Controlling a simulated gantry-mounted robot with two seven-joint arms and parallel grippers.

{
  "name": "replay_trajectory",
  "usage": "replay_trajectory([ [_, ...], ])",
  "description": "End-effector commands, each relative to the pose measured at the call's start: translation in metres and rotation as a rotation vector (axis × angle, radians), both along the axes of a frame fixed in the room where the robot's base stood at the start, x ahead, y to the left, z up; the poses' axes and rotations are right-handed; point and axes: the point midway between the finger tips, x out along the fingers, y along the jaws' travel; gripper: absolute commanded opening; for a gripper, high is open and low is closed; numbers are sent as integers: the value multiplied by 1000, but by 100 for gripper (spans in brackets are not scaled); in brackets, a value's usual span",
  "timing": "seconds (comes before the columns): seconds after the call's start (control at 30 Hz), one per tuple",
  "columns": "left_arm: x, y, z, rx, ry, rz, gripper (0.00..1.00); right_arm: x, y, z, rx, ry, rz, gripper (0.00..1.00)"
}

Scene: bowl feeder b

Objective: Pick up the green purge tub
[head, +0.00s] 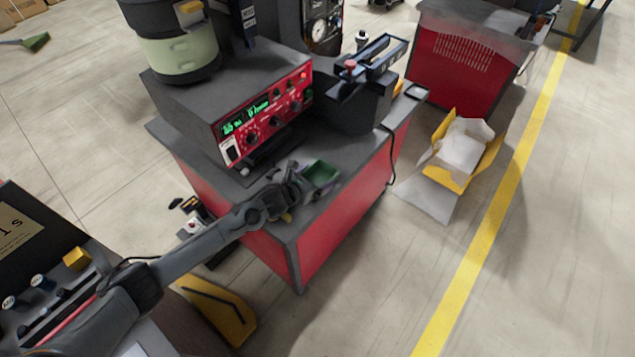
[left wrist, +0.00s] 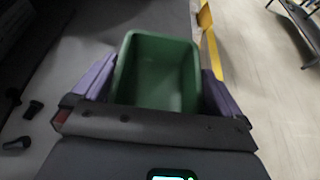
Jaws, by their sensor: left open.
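The green purge tub (head: 321,174) is a small open-topped box on the grey top of the red cabinet, near its front edge. In the left wrist view the tub (left wrist: 157,72) looks empty and its opening faces the camera. My left gripper (head: 303,177) is open at the tub. In the left wrist view the left gripper's (left wrist: 156,92) two purple-padded fingers stand on either side of the tub. I cannot tell whether they touch its walls. The tub's near lower part is hidden by the gripper body. My right gripper is not in view.
The red-fronted control unit (head: 262,118) stands behind the tub on the red cabinet (head: 330,235). A dark machine (head: 362,100) stands at the cabinet's right back. A yellow box with white lining (head: 462,152) is on the floor at right. Small dark parts (left wrist: 33,109) lie left of the tub.

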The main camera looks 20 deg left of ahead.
Motion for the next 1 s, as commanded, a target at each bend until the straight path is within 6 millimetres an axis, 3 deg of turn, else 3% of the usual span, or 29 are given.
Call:
replay_trajectory([
  [0.3, 3, -1, -1, 1, 0, 0, 100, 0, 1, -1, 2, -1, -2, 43],
  [0.57, 3, -1, -1, 1, 0, 0, 60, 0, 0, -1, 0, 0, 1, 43],
  [0.83, 3, -1, 1, 1, -1, 0, 59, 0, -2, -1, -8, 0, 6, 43],
  [1.0, 4, -1, 15, 1, -5, -2, 59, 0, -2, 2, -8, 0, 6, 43],
])
